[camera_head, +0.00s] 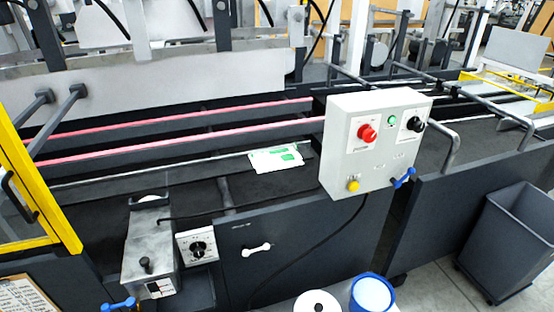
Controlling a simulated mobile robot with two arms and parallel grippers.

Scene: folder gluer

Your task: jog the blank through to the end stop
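The blank (276,159), a small flat white piece with green print, lies near the middle of the folder gluer, just left of the control box. It rests beside a thin pale rail, on the near side of the red belts (180,145). The control box (376,148) is light grey, with a red button (367,133), a small green button (392,119), a black knob (414,124) and a yellow button (353,185). I cannot clearly pick out the end stop; a yellow-framed section (505,85) stands at the far right. Neither of my grippers is in view.
A blue lever (403,178) sits at the box's lower right. A grey glue-like unit (150,245) and dial box (197,246) are at front left. A yellow-framed guard (30,190) stands at left. A dark bin (508,235) is on the floor at right.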

